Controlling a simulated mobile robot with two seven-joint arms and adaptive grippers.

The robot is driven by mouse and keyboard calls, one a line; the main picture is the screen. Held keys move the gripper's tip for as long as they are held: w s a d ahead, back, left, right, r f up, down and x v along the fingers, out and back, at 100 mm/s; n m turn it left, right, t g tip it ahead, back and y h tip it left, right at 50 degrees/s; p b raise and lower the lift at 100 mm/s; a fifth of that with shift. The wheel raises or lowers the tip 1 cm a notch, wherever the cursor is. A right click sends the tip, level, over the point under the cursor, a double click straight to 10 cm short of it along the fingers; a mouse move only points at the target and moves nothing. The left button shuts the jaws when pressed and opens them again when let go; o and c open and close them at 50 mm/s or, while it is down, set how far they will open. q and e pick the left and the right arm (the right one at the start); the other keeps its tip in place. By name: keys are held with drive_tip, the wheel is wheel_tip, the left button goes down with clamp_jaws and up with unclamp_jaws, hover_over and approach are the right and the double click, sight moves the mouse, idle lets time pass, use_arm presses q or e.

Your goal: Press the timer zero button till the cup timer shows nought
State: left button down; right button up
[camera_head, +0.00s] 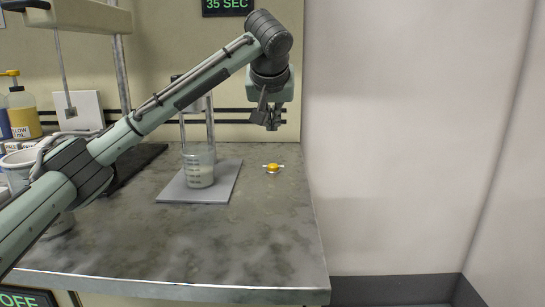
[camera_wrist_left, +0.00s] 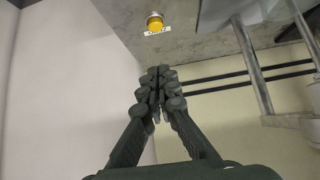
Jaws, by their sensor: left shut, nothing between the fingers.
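The timer zero button (camera_head: 272,167) is a small yellow dome with a pale label on the worktop, right of the cup. The button also shows at the top of the left wrist view (camera_wrist_left: 155,22). A display (camera_head: 227,4) on the back wall reads 35 SEC and is cut by the frame edge. The clear cup (camera_head: 199,168) with pale contents stands upright on a grey mat (camera_head: 226,180). My left gripper (camera_head: 271,124) is shut and empty, pointing down above the button and apart from it. It also shows in the wrist view (camera_wrist_left: 158,80). My right gripper is out of view.
A metal stand rises behind the cup. Bottles with yellow (camera_head: 24,113) and blue contents and white tubs crowd the left of the worktop (camera_head: 200,245). The worktop's front and right are clear. A second display (camera_head: 27,298) reads OFF at bottom left.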

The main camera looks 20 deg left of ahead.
use_arm(q)
hover_over(273, 167)
drive_tip(key=s, duration=0.1)
wheel_tip(273, 167, down, 6)
drive_tip(key=shift+f+p, duration=0.15)
drive_tip(key=shift+p, duration=0.3)
drive_tip(key=f, duration=0.3)
drive_tip(key=shift+w+f, duration=0.35)
drive_tip(key=shift+f, duration=0.55)
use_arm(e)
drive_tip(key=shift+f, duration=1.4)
